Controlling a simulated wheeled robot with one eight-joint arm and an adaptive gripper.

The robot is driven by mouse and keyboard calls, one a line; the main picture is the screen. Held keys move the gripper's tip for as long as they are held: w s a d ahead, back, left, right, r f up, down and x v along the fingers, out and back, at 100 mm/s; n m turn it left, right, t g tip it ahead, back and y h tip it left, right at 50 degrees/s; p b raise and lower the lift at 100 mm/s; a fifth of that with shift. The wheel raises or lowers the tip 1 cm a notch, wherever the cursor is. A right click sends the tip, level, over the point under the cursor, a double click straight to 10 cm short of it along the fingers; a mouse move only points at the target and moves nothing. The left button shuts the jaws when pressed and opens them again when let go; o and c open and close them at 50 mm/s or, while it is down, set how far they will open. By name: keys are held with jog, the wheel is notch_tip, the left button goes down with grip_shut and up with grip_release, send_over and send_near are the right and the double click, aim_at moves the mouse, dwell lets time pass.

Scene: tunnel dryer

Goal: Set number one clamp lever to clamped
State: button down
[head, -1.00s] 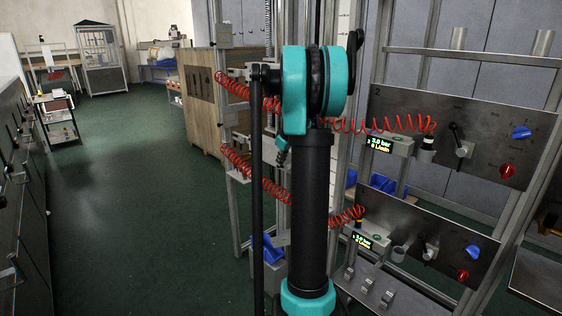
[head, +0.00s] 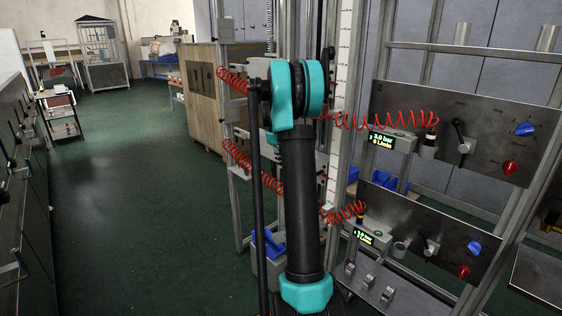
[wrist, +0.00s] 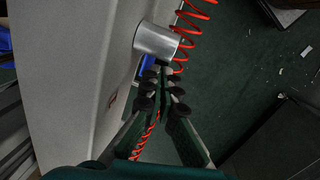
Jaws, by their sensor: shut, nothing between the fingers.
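My gripper (wrist: 164,82) shows in the wrist view with its dark fingers together and empty. A short silver cylinder (wrist: 156,40) juts from a pale grey surface just beyond the fingertips, and I cannot tell whether they touch. In the head view my gripper is hidden behind my arm. A lever with a black handle (head: 458,131) stands on the upper panel marked 2, tilted up and left. A smaller lever (head: 428,243) sits on the lower panel. No lever is readably marked number one, and its setting cannot be told.
Red coiled hoses (head: 385,121) cross the rack, and one (wrist: 188,35) hangs near the fingers. Several small metal switches (head: 368,282) sit low in front. A blue bin (head: 268,243) lies at the rack's foot. Green floor (head: 130,200) is free to the left.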

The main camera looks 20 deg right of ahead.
jog(key=shift+s+f, duration=0.1)
jog(key=shift+f, duration=0.5)
dwell(1.4)
jog(key=w+a+r, duration=0.4)
jog(key=w+r, duration=0.2)
jog(key=r, duration=0.4)
jog(key=shift+w+a+r, duration=0.2)
jog(key=shift+a+r, duration=0.05)
jog(key=shift+s, duration=0.1)
